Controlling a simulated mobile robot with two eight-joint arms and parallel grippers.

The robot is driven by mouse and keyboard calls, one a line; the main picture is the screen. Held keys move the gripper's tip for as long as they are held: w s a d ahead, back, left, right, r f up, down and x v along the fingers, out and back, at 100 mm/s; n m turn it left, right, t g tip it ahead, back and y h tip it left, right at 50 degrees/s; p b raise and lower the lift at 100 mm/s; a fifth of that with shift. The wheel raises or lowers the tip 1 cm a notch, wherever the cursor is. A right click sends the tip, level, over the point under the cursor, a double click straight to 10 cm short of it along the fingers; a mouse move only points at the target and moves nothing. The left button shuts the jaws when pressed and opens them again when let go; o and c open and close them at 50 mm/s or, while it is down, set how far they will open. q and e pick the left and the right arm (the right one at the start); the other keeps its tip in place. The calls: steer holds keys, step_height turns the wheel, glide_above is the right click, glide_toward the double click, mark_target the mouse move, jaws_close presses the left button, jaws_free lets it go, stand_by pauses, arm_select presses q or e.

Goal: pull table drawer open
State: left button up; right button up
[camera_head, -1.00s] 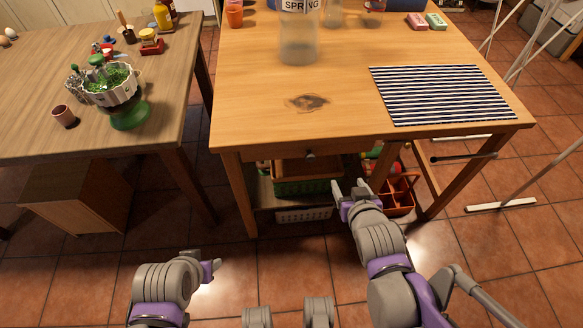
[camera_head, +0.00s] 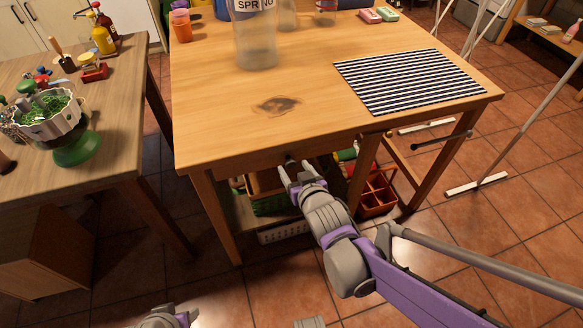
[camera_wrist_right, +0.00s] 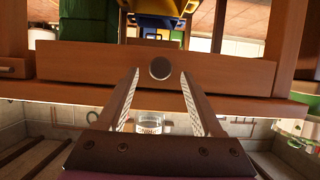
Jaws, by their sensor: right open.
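The wooden table (camera_head: 330,125) has a shallow drawer (camera_head: 245,162) under its front edge, which looks shut in the head view. The drawer front (camera_wrist_right: 100,66) fills the middle of the right wrist view, with a dark round knob (camera_wrist_right: 160,68) at its centre. My right gripper (camera_head: 298,168) is open just in front of the drawer front. In the wrist view its fingers (camera_wrist_right: 159,78) stand either side of the knob, not closed on it. The knob is largely hidden in the head view. My left gripper (camera_head: 180,318) is mostly cut off at the bottom edge.
A striped mat (camera_head: 410,80), a glass jar (camera_head: 255,40) and a dark stain are on the tabletop. Below are a green crate (camera_head: 272,205) and a red caddy (camera_head: 375,195). A side table (camera_head: 110,125) stands left.

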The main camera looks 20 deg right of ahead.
steer(key=shift+x, duration=1.2)
jaws_close()
stand_by(0.6)
